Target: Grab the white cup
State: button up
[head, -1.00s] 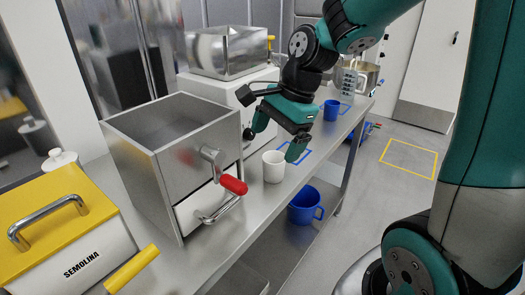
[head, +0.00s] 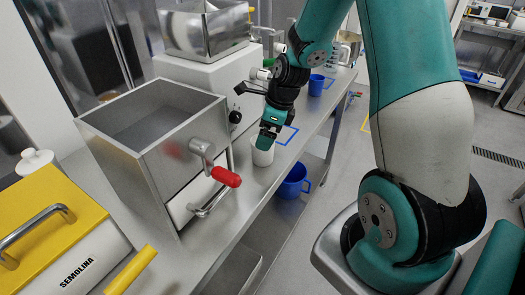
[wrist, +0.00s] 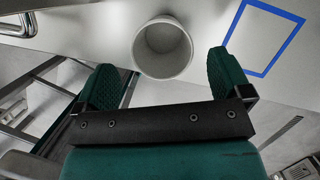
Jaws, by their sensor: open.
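The white cup (head: 262,153) stands upright on the steel counter (head: 240,215), just right of the metal box with the red-handled crank. In the wrist view the cup (wrist: 162,48) shows its open, empty-looking mouth, ahead of and between the two green fingertips. My gripper (head: 268,138) is over the cup in the head view and partly covers its upper part. In the wrist view my gripper (wrist: 168,85) is open, with its fingers spread wider than the cup. The fingers do not appear to be closed on it.
The metal box (head: 165,150) with a red crank handle (head: 226,177) stands close left of the cup. A blue tape square (wrist: 264,38) lies beside the cup. A blue cup (head: 316,84) stands farther back; a blue mug (head: 292,182) is below the counter. A yellow-lidded semolina bin (head: 60,225) is front left.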

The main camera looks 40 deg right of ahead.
jog(key=shift+p+x, duration=0.65)
jog(key=shift+x, duration=2.3)
jog(key=shift+d, duration=0.1)
jog(key=c, duration=1)
jog(key=shift+w, duration=0.1)
